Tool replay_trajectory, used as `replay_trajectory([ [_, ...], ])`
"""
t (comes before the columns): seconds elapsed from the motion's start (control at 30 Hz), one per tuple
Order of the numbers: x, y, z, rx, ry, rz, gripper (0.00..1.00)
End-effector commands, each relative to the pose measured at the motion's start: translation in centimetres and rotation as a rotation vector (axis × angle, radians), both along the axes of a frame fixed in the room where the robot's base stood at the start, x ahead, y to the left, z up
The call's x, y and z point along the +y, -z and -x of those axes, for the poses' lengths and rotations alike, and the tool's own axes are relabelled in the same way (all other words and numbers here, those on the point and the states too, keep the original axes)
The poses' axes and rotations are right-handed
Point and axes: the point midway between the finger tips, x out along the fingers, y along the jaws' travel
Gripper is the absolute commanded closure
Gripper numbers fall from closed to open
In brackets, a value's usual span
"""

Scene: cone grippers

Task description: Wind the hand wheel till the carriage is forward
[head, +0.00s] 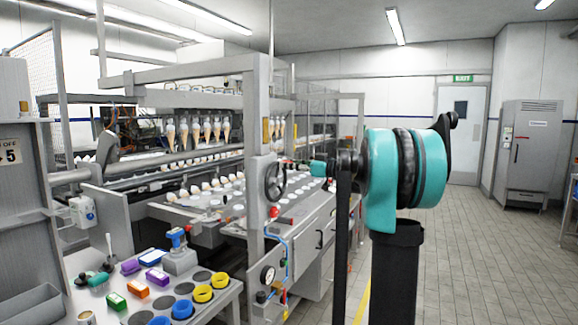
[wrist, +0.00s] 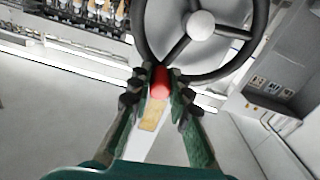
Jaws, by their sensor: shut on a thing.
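The black hand wheel (head: 268,183) is on the upright grey post of the machine, and it fills the top of the wrist view (wrist: 252,55). A red handle knob (wrist: 160,80) sits on its rim, at the rim's lower edge in the wrist view. My gripper (wrist: 160,88) is shut on this knob, one dark finger on each side. In the head view my gripper (head: 287,161) is small and by the wheel's upper right, partly hidden by my arm. A row of hanging cones (head: 195,132) shows behind the post; which part is the carriage I cannot tell.
A red button (head: 274,211) and a gauge (head: 267,275) are below the wheel. A bench (head: 215,312) with coloured blocks and yellow and blue rings stands at front left. The tiled floor (head: 470,260) to the right is open, up to a grey cabinet (head: 526,155).

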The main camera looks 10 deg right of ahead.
Motion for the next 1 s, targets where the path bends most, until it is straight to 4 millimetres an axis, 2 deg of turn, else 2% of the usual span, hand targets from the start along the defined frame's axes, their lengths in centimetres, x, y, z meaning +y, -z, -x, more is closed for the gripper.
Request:
replay_trajectory([
  [0.27, 0.1, 0.0, 0.1, -0.015, 0.0, 0.011, 1.0],
  [0.7, 1.5, -0.4, 2.1, -0.28, -0.004, 0.202, 1.0],
  [1.0, 1.6, -0.4, 2.2, -0.297, -0.004, 0.217, 1.0],
])
